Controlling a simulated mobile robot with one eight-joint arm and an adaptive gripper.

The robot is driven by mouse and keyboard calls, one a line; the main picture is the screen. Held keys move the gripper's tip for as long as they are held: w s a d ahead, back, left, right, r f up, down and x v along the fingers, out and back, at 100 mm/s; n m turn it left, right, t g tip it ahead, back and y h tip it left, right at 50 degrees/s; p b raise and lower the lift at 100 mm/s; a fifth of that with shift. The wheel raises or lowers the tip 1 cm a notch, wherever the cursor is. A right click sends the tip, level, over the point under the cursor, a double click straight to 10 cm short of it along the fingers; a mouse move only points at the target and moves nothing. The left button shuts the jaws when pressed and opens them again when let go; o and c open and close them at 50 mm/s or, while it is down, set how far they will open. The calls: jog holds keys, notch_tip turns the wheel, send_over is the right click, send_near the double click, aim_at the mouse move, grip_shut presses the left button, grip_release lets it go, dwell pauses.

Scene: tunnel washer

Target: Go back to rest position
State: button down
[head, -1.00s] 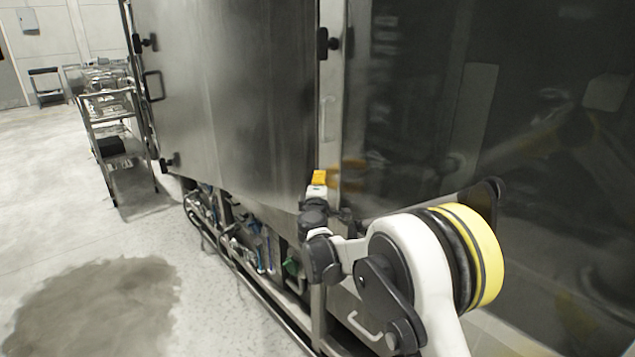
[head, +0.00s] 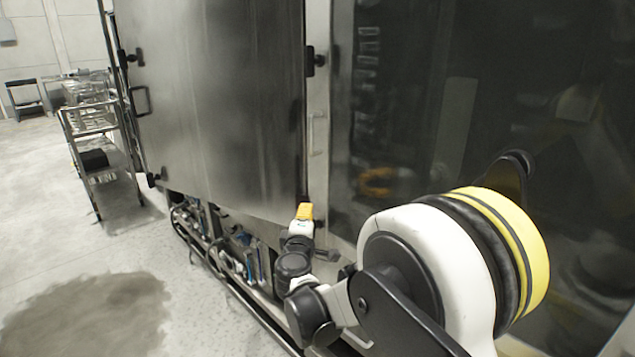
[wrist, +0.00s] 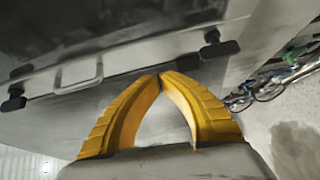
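My gripper (head: 304,212) shows small and yellow in the head view, in front of the lower edge of the steel washer door (head: 215,100). In the wrist view, the two yellow fingers of my gripper (wrist: 160,77) meet at their tips, with an empty gap behind the tips. Nothing is held between them. The arm is folded, with its large white and yellow joint near the head camera. I cannot tell how far the gripper is from the door.
A dark glossy panel (head: 420,90) fills the right side. Pipes and hoses (head: 240,255) run under the door. A metal cart (head: 95,130) stands at the left. The floor on the left is open, with a dark wet-looking patch (head: 90,312).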

jog(key=s+d+r+m+g+h, duration=0.25)
jog(key=s+d+m, duration=0.3)
jog(key=d, duration=0.65)
jog(key=s+d+r+m+g+h, duration=0.2)
jog(key=s+d+r+m+g, duration=0.15)
jog(key=s+d, duration=0.55)
jog(key=s+d+f+m+g+y, duration=0.1)
jog(key=s+d+f+m, duration=0.1)
jog(key=s, duration=0.6)
jog(key=s+d+f+m+g+y, duration=0.1)
jog(key=s+d+f+m+g, duration=0.1)
jog(key=s, duration=0.6)
jog(key=s+d+f+m+g+y, duration=0.1)
jog(key=s+d+f+m+y, duration=0.1)
jog(key=s, duration=0.7)
notch_tip(320, 180, down, 2)
jog(key=d+m, duration=0.1)
jog(key=m, duration=0.1)
jog(key=shift+d+m+g, duration=0.25)
jog(key=shift+m+g, duration=0.05)
